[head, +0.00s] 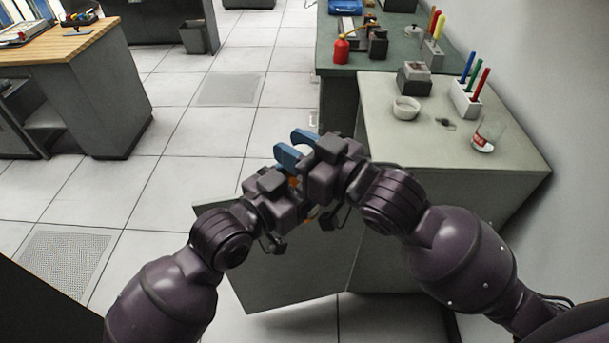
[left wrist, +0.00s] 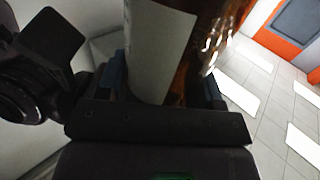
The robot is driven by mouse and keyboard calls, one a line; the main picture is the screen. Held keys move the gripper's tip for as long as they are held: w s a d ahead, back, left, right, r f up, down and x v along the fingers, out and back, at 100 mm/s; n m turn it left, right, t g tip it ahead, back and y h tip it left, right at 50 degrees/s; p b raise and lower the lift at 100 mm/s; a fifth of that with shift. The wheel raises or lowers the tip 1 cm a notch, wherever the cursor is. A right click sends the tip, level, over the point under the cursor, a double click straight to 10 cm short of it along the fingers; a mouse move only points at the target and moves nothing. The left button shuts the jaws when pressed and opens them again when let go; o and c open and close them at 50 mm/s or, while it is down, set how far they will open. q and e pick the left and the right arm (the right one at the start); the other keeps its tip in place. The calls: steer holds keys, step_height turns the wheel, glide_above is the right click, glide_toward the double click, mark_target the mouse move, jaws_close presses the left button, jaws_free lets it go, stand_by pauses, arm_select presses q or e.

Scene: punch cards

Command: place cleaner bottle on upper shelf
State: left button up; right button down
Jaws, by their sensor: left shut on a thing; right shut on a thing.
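The cleaner bottle (left wrist: 165,50) is amber with a white label and fills the top of the left wrist view. My left gripper (left wrist: 162,85) is shut around it, one blue finger on each side. In the head view the bottle is almost wholly hidden behind the two grippers, with only small orange bits showing between them. My right gripper (head: 296,147), with blue fingers, is close against the left one and shut on what appears to be the same bottle. No upper shelf can be made out.
A pale cabinet (head: 400,150) stands at the right with its door (head: 285,265) swung open below my arms. On its top are a white bowl (head: 406,108), a pen holder (head: 466,99) and a glass (head: 488,136). Open tiled floor lies to the left.

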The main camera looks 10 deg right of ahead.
steer(key=c, duration=0.7)
jaws_free()
steer(key=shift+c, duration=0.2)
steer(key=v, duration=0.7)
steer(key=w+d+r+m+t, duration=0.1)
steer(key=w+d+r+m, duration=0.1)
steer(key=w+m, duration=0.3)
steer(key=w+d+f+m+h, duration=0.2)
steer(key=d+f+h, duration=0.4)
steer(key=f, duration=0.4)
steer(key=s+d+f+g+h, duration=0.1)
steer(key=s+d+f+h, duration=0.1)
steer(key=s+f, duration=0.3)
steer(key=s+d+f+g+h, duration=0.1)
steer(key=s+f, duration=0.5)
steer(key=f, duration=0.6)
steer(key=s+d+f+g+h, duration=0.1)
steer(key=s+d+f+h, duration=0.1)
steer(key=s+d+f, duration=0.3)
step_height(320, 180, down, 4)
steer(key=shift+s+d+f+g+h, duration=0.3)
steer(key=shift+s+h, duration=0.1)
steer(key=shift+s, duration=0.25)
